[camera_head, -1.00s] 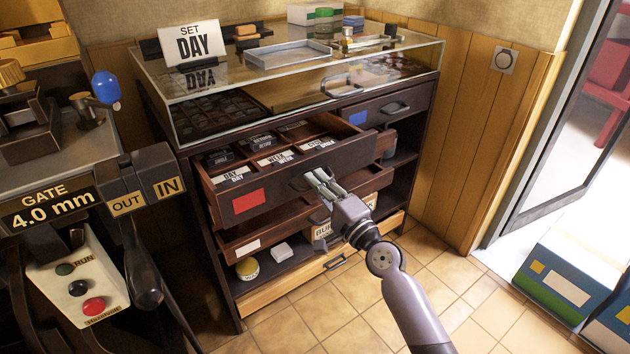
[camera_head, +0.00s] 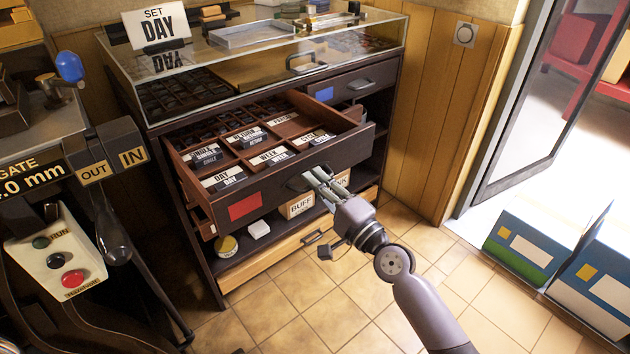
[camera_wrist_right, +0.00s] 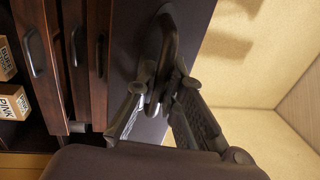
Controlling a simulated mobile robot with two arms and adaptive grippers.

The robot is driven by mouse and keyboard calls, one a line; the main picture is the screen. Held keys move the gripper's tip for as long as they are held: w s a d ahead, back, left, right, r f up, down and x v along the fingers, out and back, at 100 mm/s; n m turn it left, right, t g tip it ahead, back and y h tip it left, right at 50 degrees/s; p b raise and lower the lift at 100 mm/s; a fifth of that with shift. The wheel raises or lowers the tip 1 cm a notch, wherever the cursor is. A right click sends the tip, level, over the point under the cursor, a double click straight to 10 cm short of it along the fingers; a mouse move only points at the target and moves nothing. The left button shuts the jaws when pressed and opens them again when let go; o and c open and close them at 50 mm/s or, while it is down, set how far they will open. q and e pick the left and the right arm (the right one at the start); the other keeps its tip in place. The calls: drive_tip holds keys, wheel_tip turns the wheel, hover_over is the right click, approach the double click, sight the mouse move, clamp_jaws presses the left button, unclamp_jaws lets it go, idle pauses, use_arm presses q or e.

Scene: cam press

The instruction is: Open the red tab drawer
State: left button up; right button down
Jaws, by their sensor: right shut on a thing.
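The red tab drawer (camera_head: 290,193) is pulled well out of the dark cabinet in the head view. Its red tab (camera_head: 244,206) is on the left of its front. Inside are wooden compartments with several labelled blocks, such as DAY and WEEK. My right gripper (camera_head: 311,177) is at the drawer front, shut on the dark drawer handle (camera_head: 297,183). In the right wrist view the fingers of my right gripper (camera_wrist_right: 160,103) close around the handle (camera_wrist_right: 166,50). My left gripper is not in view.
A drawer with a blue tab (camera_head: 325,94) is shut at the upper right. A glass display case (camera_head: 190,112) tops the cabinet. Below are BUFF boxes (camera_head: 299,205) and a wooden bottom drawer (camera_head: 275,256). The tiled floor in front is clear; blue boxes (camera_head: 530,245) stand right.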

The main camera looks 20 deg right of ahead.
drive_tip(key=c, duration=2)
unclamp_jaws()
drive_tip(key=o, duration=0.3)
drive_tip(key=shift+o, duration=0.2)
drive_tip(key=shift+s+d+f, duration=0.1)
drive_tip(key=shift+s, duration=0.1)
drive_tip(key=v, duration=1.1)
drive_tip(key=shift+s, duration=0.2)
drive_tip(key=shift+d, duration=0.15)
